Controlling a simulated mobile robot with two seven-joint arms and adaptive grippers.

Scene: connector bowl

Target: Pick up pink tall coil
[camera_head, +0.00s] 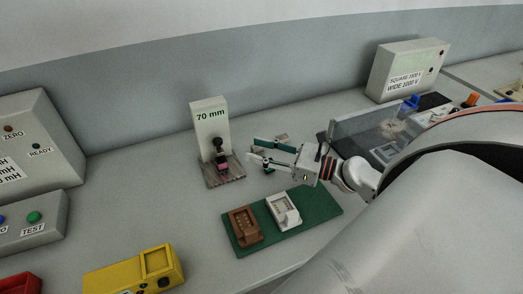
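A small dark piece with a pink band, which looks like the pink tall coil (223,163), stands upright on a brown wooden base (236,175) in front of a white upright plate marked "70 mm" (205,116). My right gripper (254,150) comes in from the right with its fingers pointing left toward the coil. Its fingers are spread, nothing shows between the tips, and a gap separates them from the coil. My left gripper is not in view.
A green mat (318,205) holds a brown block (243,226) and a white block (283,212) in front of the gripper. A yellow device (120,278) is at the front left. A clear panel (358,134) stands on the right. Bare table lies left of the wooden base.

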